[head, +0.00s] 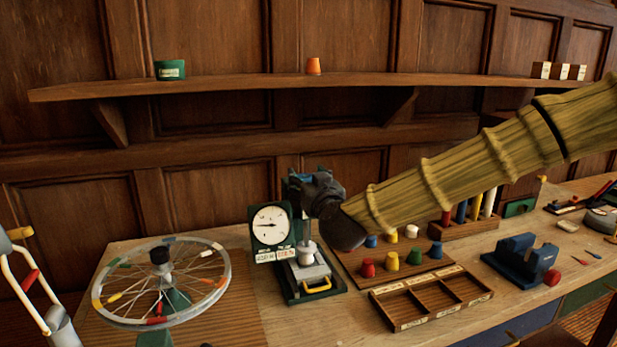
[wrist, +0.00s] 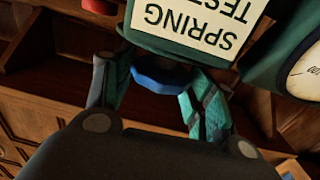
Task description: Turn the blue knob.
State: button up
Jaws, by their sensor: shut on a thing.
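The blue knob (wrist: 158,78) shows in the wrist view below a green body with an upside-down "SPRING TEST" label (wrist: 195,20). My gripper (wrist: 158,88) has its two teal-padded fingers on either side of the knob, shut on it. The knob's far side is hidden. In the head view, my gripper (head: 302,180) is at the top of the green spring tester (head: 262,212), beside its white dial (head: 270,225). The dial's black needle points roughly left. My wrist and arm cover part of that area.
A spoked wheel (head: 101,318) stands left of the tester. A shelf (head: 240,86) runs along the wall above.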

jog(key=shift+a+r+m+h+p, duration=0.15)
jog(key=shift+m+h+p, duration=0.25)
jog(key=shift+m+h, duration=0.8)
jog(key=shift+a+f+m+h+p, duration=0.1)
jog(key=shift+m+h+p, duration=0.45)
jog(key=shift+h, duration=1.2)
jog(key=shift+a+r+m+h+p, duration=0.15)
jog(key=shift+m+h+p, duration=0.1)
jog(key=shift+m+h, duration=1)
jog(key=shift+w+a+f+m+g+h+p, duration=0.1)
jog(key=shift+m+g+h+p, duration=0.55)
jog(key=shift+m+h, duration=0.85)
jog(key=shift+a+m+g+h+p, duration=0.1)
jog(key=shift+m+g+h+p, duration=0.55)
jog(key=shift+h, duration=1.55)
jog(key=shift+m+g, duration=0.25)
jog(key=shift+g, duration=0.05)
jog(key=o, duration=1)
jog(key=shift+f, duration=0.1)
jog(key=v, duration=1.2)
jog(key=shift+w+a+f, duration=0.1)
